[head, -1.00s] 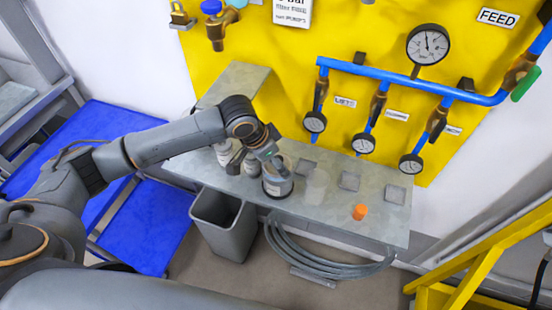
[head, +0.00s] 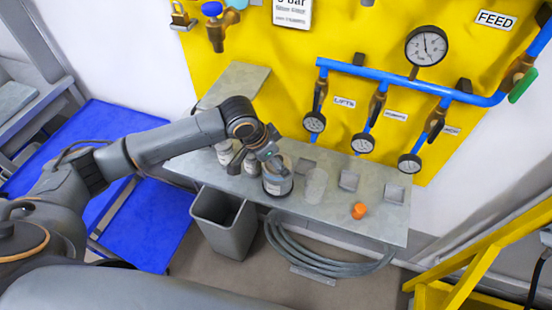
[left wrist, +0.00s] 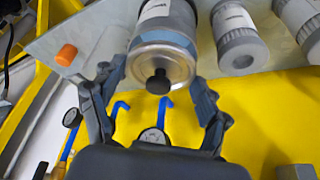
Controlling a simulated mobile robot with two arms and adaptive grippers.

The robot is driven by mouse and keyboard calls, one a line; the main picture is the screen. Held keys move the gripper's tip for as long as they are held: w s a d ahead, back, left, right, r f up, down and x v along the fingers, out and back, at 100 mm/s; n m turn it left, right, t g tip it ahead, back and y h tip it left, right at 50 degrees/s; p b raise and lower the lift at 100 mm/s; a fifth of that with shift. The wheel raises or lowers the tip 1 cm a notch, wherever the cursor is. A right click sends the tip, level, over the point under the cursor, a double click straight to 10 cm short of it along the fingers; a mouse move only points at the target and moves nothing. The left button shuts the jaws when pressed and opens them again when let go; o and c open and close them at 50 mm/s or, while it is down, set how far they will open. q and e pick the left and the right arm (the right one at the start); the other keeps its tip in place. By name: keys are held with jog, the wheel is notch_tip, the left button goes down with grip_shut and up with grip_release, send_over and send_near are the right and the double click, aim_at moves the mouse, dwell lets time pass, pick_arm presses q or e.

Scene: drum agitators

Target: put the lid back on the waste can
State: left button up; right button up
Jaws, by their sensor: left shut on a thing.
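The waste can (head: 277,188) is a grey can with a pale label, standing upright on the shelf. Its body also shows in the left wrist view (left wrist: 165,20). The lid (left wrist: 150,62) is a round metallic disc with a black knob (left wrist: 158,82), lying over the can's mouth in that view. My left gripper (left wrist: 158,72) is shut on the lid, its fingers spread wide on either side of the rim. In the head view the gripper (head: 274,160) is right at the can's top and partly hides it. I cannot tell whether the lid is fully seated. My right gripper is not in view.
The grey shelf (head: 330,215) also bears a translucent cup (head: 315,184), an orange cap (head: 359,211), small square trays (head: 349,180) and bottles (head: 224,153) left of the can. Behind stands a yellow panel with blue pipes and gauges. A grey bin (head: 225,225) stands below.

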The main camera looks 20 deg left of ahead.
pick_arm(q)
jog(key=p, duration=0.2)
jog(key=shift+f+p, duration=0.15)
jog(key=shift+p, duration=0.15)
dwell(2.0)
dwell(0.3)
jog(key=o, duration=1)
notch_tip(320, 180, up, 3)
jog(key=p, duration=0.3)
jog(key=shift+f, duration=0.15)
jog(key=shift+r+p, duration=0.7)
jog(key=shift+r, duration=1.45)
